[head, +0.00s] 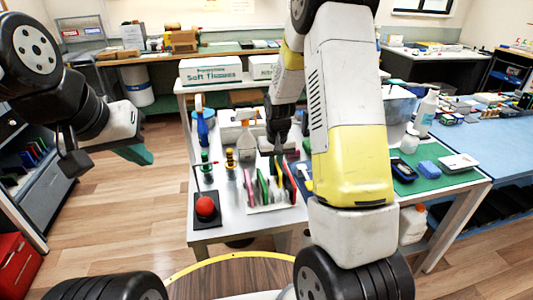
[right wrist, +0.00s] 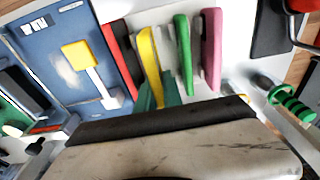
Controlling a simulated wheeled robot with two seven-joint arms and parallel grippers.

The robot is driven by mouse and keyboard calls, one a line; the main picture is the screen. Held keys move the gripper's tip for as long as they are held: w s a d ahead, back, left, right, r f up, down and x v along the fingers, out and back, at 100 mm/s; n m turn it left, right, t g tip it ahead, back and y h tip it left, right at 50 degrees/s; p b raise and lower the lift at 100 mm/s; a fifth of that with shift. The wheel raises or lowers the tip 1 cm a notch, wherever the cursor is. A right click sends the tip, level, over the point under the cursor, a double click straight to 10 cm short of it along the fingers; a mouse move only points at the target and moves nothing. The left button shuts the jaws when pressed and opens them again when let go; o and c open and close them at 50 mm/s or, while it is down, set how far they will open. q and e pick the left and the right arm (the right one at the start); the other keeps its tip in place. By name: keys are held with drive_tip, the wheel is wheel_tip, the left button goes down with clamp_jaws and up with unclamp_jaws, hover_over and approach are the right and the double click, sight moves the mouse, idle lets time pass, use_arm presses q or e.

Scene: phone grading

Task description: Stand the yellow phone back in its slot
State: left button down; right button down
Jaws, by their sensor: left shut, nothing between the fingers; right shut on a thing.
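The yellow phone (right wrist: 148,55) shows edge-on in the right wrist view, between a red-and-black phone (right wrist: 121,52) and a green phone (right wrist: 183,52). My right gripper (right wrist: 158,96) is shut on its near end, with teal fingers on either side. A pink phone (right wrist: 211,45) stands beyond the green one. In the head view, the phones stand in a white rack (head: 270,207) on the table, below my right arm. Whether the yellow phone's lower edge is seated in its slot cannot be told. My left gripper (head: 137,155) is shut and empty, over the floor left of the table.
A red button (head: 205,206) on a black base stands left of the rack. Bottles with green and yellow tops stand behind it. A green mat (head: 440,180) holds devices at right.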

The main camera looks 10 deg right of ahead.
sight(274, 190)
drive_tip(key=shift+f, duration=3.15)
drive_tip(key=c, duration=1.4)
unclamp_jaws()
